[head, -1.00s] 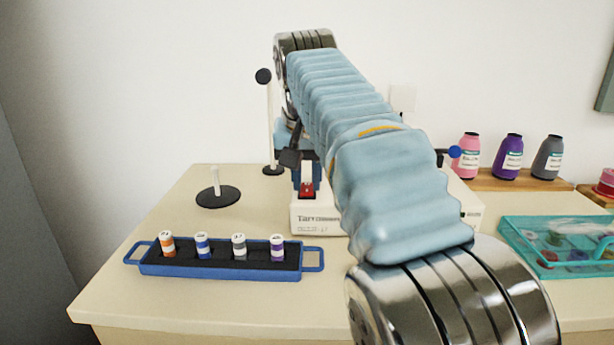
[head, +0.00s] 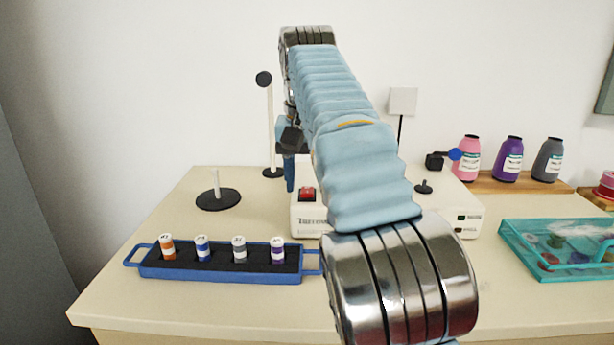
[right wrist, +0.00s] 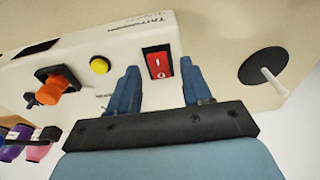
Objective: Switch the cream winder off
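The cream winder (head: 312,222) stands on the counter, partly hidden behind my right arm. Its red rocker switch (head: 307,194) is uncovered at the left of the front panel. In the right wrist view the red switch (right wrist: 158,62) shows I and O marks; I cannot tell which side is pressed. My right gripper (head: 289,172) is just left of the switch in the head view. In the right wrist view the right gripper (right wrist: 161,76) has two blue fingers apart, with nothing between them and the switch beyond the gap. My left gripper is out of view.
The winder also has a yellow button (right wrist: 100,65) and an orange knob (right wrist: 62,84). A blue tray (head: 220,274) with several spools is in front. A black disc with a white peg (head: 217,198) stands left. A teal tray (head: 568,272) and cones (head: 509,160) are right.

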